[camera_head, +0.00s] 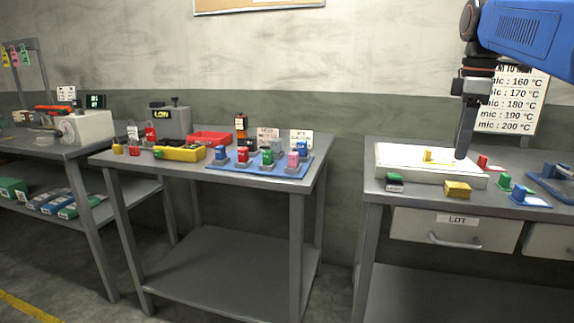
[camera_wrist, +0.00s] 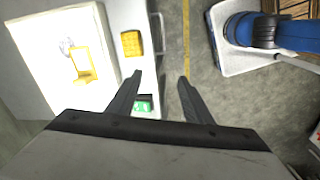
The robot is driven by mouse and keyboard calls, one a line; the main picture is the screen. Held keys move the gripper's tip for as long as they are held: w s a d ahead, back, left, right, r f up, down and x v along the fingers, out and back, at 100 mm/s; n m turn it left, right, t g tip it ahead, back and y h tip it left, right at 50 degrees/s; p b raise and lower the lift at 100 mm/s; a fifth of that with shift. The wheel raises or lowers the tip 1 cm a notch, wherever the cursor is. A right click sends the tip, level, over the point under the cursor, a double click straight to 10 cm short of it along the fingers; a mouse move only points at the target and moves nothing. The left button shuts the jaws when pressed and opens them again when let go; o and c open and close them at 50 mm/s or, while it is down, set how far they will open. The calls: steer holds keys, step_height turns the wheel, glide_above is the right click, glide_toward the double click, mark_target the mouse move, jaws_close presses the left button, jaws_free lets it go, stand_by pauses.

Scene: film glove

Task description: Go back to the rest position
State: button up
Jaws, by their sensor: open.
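My gripper (camera_head: 463,155) hangs from my blue arm at the right of the head view, low over the right edge of a white slab (camera_head: 400,174) on the right table. In the wrist view its two fingers (camera_wrist: 160,82) are apart with nothing between their tips. A small yellow piece (camera_head: 432,155) stands on the slab, left of the gripper; it also shows in the wrist view (camera_wrist: 85,75). A yellow block (camera_head: 457,189) and a green-topped block (camera_head: 394,181) are on the table in front of the slab. The exact height of the fingertips is unclear.
Right of the slab are a red piece (camera_head: 484,162), a green block (camera_head: 504,181) and a blue piece (camera_head: 520,193). The middle table (camera_head: 215,178) holds a blue board (camera_head: 230,166) with several coloured pieces. A floor gap separates the two tables.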

steer(key=s+a+f+m+t, duration=0.1)
steer(key=s+a+f+m, duration=0.2)
steer(key=s+f, duration=0.5)
steer(key=s+a+f+m+t, duration=0.1)
steer(key=s+a+f+m, duration=0.3)
steer(key=s+f, duration=0.4)
steer(key=s+a+f+m+t, duration=0.1)
steer(key=s+a+f+m, duration=0.3)
steer(key=s+f, duration=0.4)
step_height(320, 180, down, 7)
steer(key=shift+m+t, duration=0.4)
steer(key=shift+m, duration=0.1)
